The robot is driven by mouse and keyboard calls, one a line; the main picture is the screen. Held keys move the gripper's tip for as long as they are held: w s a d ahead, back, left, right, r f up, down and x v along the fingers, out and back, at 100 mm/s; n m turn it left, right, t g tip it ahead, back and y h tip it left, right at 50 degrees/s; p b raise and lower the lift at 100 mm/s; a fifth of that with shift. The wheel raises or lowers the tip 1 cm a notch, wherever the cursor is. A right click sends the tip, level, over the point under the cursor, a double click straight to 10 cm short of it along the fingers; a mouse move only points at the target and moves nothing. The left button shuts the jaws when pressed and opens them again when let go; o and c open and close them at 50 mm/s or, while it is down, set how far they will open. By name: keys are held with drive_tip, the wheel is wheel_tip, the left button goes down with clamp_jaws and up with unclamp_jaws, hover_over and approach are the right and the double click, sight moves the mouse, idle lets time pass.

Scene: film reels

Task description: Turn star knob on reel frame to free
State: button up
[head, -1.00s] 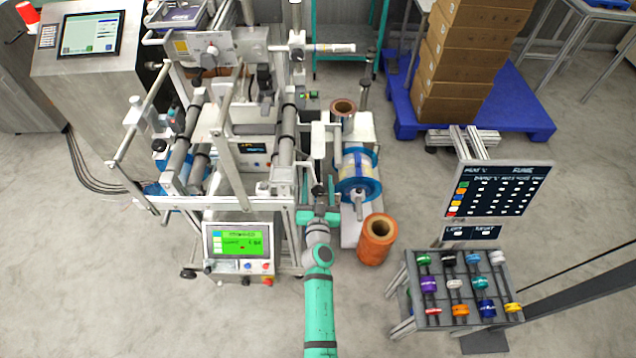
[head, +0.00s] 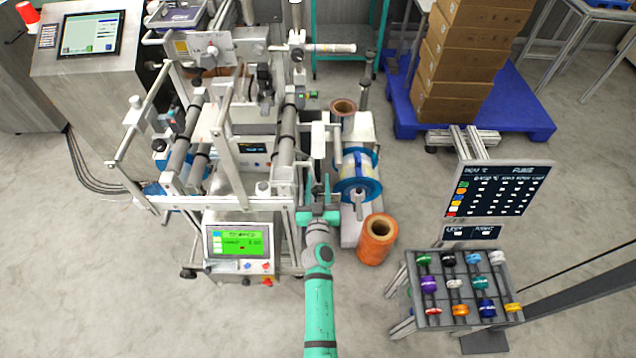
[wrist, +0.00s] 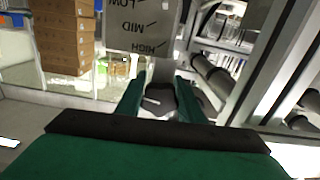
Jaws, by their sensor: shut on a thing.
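My gripper (head: 318,190) is at the right side of the steel reel frame (head: 262,200), beside the blue-flanged reel. In the wrist view its two green fingers (wrist: 160,98) are closed around a small dark grey knob (wrist: 158,103), which appears to be the star knob. The fingers and the gripper body hide much of the knob, so its lobes and turn angle cannot be made out. A grey plate (wrist: 140,28) behind the knob reads LOW, MID and HIGH upside down, with tick marks. No free mark is legible.
A reel with blue flanges (head: 372,186) is just right of my gripper, and an orange roll (head: 377,240) stands on the floor. A green-lit screen (head: 240,240) is at lower left. A rack of coloured spools (head: 463,284) stands at right. Floor between is open.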

drive_tip(key=shift+n, duration=0.6)
drive_tip(key=o, duration=1.1)
drive_tip(key=shift+c, duration=0.2)
drive_tip(key=shift+s+d, duration=0.1)
drive_tip(key=shift+s, duration=0.05)
drive_tip(key=shift+s+d, duration=0.1)
drive_tip(key=shift+s, duration=0.35)
drive_tip(key=s, duration=0.9)
drive_tip(key=shift+s+a, duration=0.2)
drive_tip(key=shift+s, duration=0.1)
